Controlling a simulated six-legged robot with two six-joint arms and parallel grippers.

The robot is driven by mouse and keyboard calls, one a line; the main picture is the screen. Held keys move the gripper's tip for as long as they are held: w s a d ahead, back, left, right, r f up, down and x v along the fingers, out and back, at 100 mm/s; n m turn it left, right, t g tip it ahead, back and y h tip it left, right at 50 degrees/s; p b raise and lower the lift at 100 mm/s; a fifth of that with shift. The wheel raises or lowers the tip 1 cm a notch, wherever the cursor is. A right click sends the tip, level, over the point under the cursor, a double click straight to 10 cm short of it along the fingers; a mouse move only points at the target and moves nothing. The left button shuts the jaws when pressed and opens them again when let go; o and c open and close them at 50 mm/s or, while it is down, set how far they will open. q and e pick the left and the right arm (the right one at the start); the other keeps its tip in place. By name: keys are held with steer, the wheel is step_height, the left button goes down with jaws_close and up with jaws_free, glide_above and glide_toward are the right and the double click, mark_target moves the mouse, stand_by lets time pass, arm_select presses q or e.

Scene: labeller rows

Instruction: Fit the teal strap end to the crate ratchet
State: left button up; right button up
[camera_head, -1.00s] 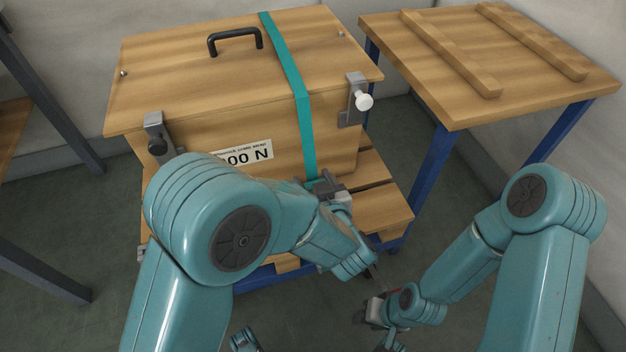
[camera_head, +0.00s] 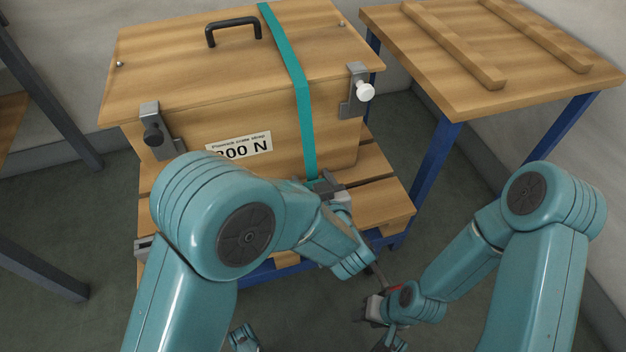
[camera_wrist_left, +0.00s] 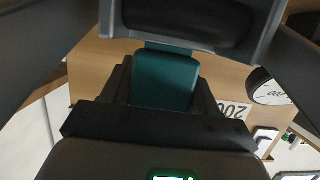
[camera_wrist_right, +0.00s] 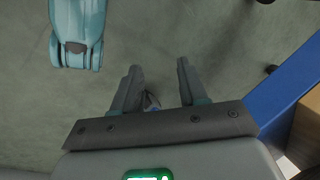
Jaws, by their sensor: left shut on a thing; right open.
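The teal strap (camera_head: 305,120) runs over the lid and down the front of the wooden crate (camera_head: 185,150). Its lower end meets my left gripper (camera_head: 325,186) near the crate's foot. In the left wrist view the strap end (camera_wrist_left: 165,80) sits between the fingers, and the gripper is shut on it. My right gripper (camera_wrist_right: 157,85) is open and empty, away from the crate, over the floor. In the head view its fingers are hard to see. I cannot clearly make out the ratchet; my left arm covers part of the crate's front foot.
A round gauge (camera_wrist_left: 268,90) shows in the left wrist view. A wooden table (camera_head: 470,75) with blue legs stands at right.

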arm_select(q)
steer(key=o, duration=1.2)
steer(key=shift+c, duration=0.2)
steer(key=shift+f, duration=0.1)
arm_select(e)
steer(key=shift+w, duration=0.1)
arm_select(q)
step_height(320, 180, up, 20)
steer(key=p, duration=0.9)
arm_select(e)
step_height(320, 180, up, 8)
steer(key=s, duration=0.1)
steer(key=shift+a+r, duration=0.15)
steer(key=shift+a, duration=0.3)
steer(key=shift+s, duration=0.1)
